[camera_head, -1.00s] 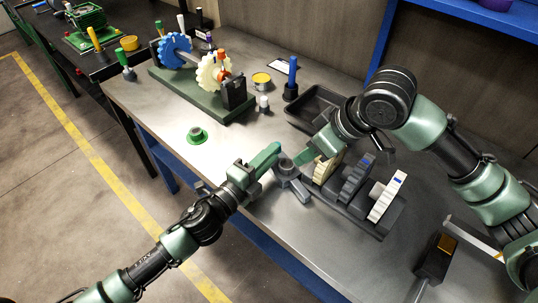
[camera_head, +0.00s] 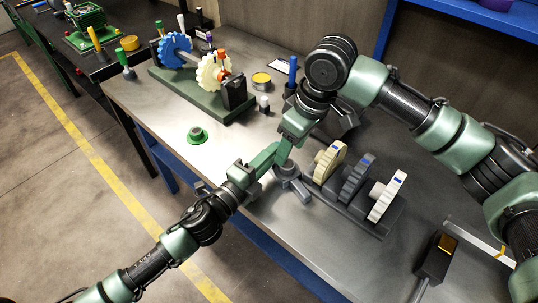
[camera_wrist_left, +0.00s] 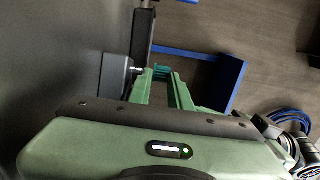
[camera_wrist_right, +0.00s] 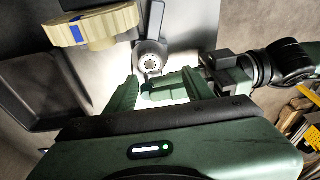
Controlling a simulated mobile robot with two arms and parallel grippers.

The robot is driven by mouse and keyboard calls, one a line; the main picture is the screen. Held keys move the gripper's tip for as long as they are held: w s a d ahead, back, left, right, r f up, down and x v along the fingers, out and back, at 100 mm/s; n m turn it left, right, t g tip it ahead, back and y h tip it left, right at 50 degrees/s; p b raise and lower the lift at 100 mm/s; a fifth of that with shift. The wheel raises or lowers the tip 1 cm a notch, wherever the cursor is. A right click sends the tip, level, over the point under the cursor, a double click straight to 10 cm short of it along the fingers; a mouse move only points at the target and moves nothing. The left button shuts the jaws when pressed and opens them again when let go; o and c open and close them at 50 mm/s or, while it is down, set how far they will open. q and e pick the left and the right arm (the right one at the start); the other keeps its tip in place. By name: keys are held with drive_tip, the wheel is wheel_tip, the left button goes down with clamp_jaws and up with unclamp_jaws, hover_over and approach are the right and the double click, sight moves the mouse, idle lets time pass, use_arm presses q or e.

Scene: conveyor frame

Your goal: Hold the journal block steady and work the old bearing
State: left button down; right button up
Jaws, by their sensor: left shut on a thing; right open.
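The grey journal block (camera_head: 292,183) stands near the table's front edge in the head view, its top partly hidden by my grippers. In the right wrist view, the block (camera_wrist_right: 153,22) shows a round metal ring, the bearing (camera_wrist_right: 149,63), on top. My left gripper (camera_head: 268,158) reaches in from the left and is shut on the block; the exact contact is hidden. Its fingers also show in the left wrist view (camera_wrist_left: 162,85). My right gripper (camera_head: 284,155) points down above the block. In the right wrist view its fingers (camera_wrist_right: 163,85) are apart, with the bearing just beyond them.
A rack of gears (camera_head: 350,208) stands close to the right of the block. A dark tray (camera_head: 345,120) lies behind, partly covered by my right arm. A green ring part (camera_head: 197,135) lies to the left. A green-based gear stand (camera_head: 205,95) is farther back. A hammer-like tool (camera_head: 436,258) lies at right.

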sight(287, 164)
use_arm(q)
drive_tip(key=shift+f, duration=0.15)
use_arm(e)
drive_tip(key=shift+w+a+f+g+h, duration=0.15)
drive_tip(key=shift+w+f+h, duration=0.2)
drive_tip(key=shift+f, duration=0.85)
drive_tip(key=shift+w+a+f+g+h, duration=0.1)
drive_tip(key=shift+w+f+g+h, duration=0.25)
drive_tip(key=shift+f, duration=0.85)
drive_tip(key=shift+w+a+f+h, duration=0.1)
drive_tip(key=shift+w+f+h, duration=0.3)
drive_tip(key=shift+f, duration=0.8)
drive_tip(key=shift+s, duration=0.15)
clamp_jaws()
drive_tip(key=shift+r, duration=0.4)
drive_tip(key=shift+r, duration=2.85)
